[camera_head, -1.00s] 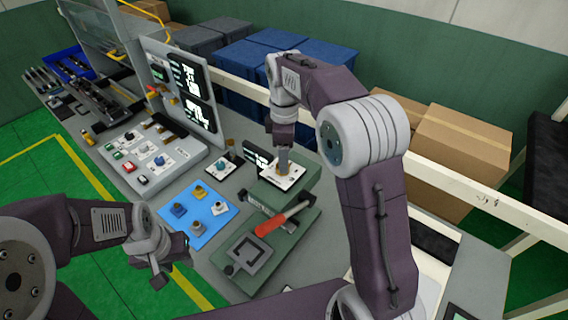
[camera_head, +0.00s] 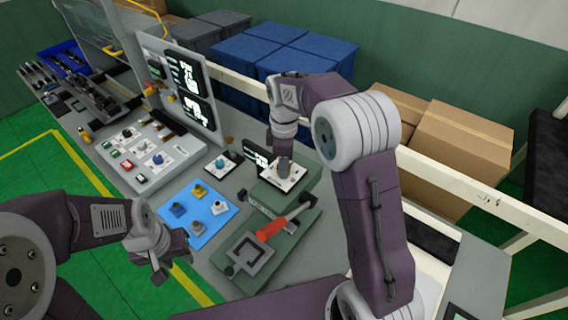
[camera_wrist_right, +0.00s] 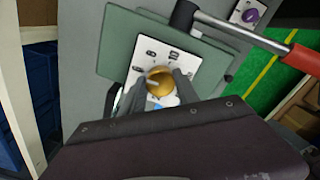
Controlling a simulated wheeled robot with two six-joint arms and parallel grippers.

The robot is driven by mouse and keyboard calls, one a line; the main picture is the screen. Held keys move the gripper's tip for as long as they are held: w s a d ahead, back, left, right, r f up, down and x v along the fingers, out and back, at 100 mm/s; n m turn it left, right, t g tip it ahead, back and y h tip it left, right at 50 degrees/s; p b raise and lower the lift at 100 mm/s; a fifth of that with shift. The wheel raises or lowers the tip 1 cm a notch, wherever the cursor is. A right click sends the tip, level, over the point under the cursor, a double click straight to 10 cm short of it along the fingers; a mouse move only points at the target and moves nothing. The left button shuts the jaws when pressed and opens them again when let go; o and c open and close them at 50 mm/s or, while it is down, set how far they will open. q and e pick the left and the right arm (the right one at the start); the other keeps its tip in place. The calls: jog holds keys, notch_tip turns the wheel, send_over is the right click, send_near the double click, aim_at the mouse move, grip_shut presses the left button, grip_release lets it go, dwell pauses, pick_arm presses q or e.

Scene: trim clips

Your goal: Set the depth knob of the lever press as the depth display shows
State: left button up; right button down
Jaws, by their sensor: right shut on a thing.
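The lever press (camera_head: 285,228) is a green unit with a red-handled lever (camera_head: 273,229) on the bench. Its depth knob (camera_wrist_right: 160,81) is brass-coloured with a pale pointer line, on a white dial plate (camera_wrist_right: 182,63) with small dark marks, in the right wrist view. My right gripper (camera_wrist_right: 157,90) is shut on the knob from above, a finger on either side. In the head view the right gripper (camera_head: 284,172) hides the knob. The depth display (camera_head: 256,157) stands beside the plate, its writing too small to read. My left gripper (camera_head: 172,262) hangs empty left of the press; its opening is unclear.
A blue mat (camera_head: 198,233) with several knob-like parts lies left of the press. A control panel (camera_head: 150,158) with buttons and upright screens (camera_head: 190,91) stands further left. A white rail (camera_head: 440,174) and cardboard boxes (camera_head: 462,140) are behind on the right.

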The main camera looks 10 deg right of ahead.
jog(key=shift+m, duration=0.3)
jog(key=m+p, duration=0.2)
jog(key=m, duration=0.1)
jog(key=shift+r+m, duration=0.1)
jog(key=shift+m, duration=0.2)
jog(key=m+p, duration=0.1)
jog(key=m, duration=0.4)
jog(key=shift+p, duration=0.35)
jog(key=shift+m, duration=0.4)
jog(key=c, duration=1)
grip_release()
jog(key=shift+o, duration=0.5)
jog(key=shift+w+a, duration=0.1)
